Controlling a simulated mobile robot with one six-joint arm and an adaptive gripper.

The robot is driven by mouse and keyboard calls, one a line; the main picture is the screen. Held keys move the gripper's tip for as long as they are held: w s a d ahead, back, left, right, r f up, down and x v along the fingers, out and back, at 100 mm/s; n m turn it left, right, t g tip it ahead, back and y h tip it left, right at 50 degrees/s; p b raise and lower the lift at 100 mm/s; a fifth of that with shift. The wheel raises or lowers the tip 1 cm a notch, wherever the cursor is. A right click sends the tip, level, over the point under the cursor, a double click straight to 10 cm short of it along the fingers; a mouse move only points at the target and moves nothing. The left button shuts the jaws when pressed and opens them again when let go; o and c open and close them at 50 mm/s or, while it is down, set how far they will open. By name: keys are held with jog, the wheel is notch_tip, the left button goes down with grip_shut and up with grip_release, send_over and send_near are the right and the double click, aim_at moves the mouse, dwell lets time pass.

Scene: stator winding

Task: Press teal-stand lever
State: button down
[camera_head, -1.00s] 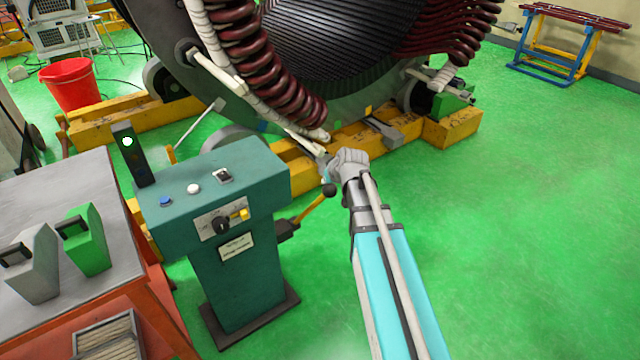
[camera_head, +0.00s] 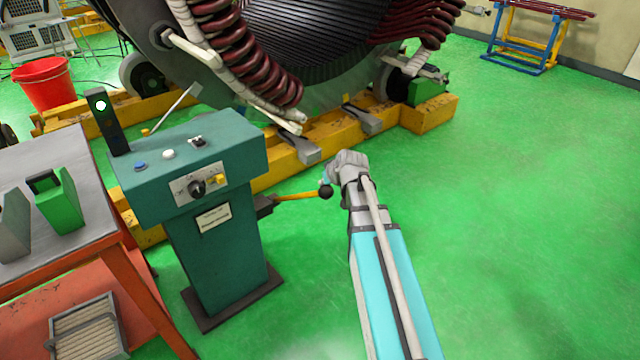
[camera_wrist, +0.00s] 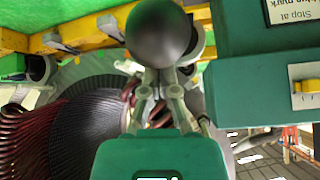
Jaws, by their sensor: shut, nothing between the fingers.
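The teal stand (camera_head: 215,245) is at centre left in the head view. Its lever (camera_head: 295,196), a yellow bar with a black ball knob (camera_head: 326,192), sticks out of the stand's right side, almost level. My gripper (camera_head: 327,180) is at the knob, mostly hidden behind my wrist. In the wrist view the knob (camera_wrist: 160,32) looms large just beyond the tips of my shut, empty gripper (camera_wrist: 158,75). The knob seems to touch the fingertips, but contact is not certain. The lever's bar is hidden there.
A red table (camera_head: 125,262) with a green block (camera_head: 62,205) stands left of the stand. The large stator (camera_head: 310,40) on yellow beams (camera_head: 420,115) is behind. A signal light (camera_head: 101,108) glows whitish green on the stand. The green floor (camera_head: 520,220) at right is clear.

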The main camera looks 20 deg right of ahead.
jog(key=shift+s+d+f, duration=0.15)
jog(key=shift+s+f, duration=0.2)
jog(key=shift+s, duration=0.25)
jog(key=shift+s+d+f, duration=0.1)
jog(key=shift+s+f, duration=0.25)
jog(key=shift+s, duration=0.25)
jog(key=shift+w+a+r, duration=0.1)
jog(key=shift+w+r, duration=0.4)
jog(key=w+r+p, duration=0.3)
jog(key=s+d+r+p, duration=0.2)
jog(key=s+r+p, duration=0.3)
jog(key=s, duration=0.1)
jog(key=shift+s+t, duration=0.35)
jog(key=shift+t, duration=0.05)
jog(key=shift+a, duration=0.1)
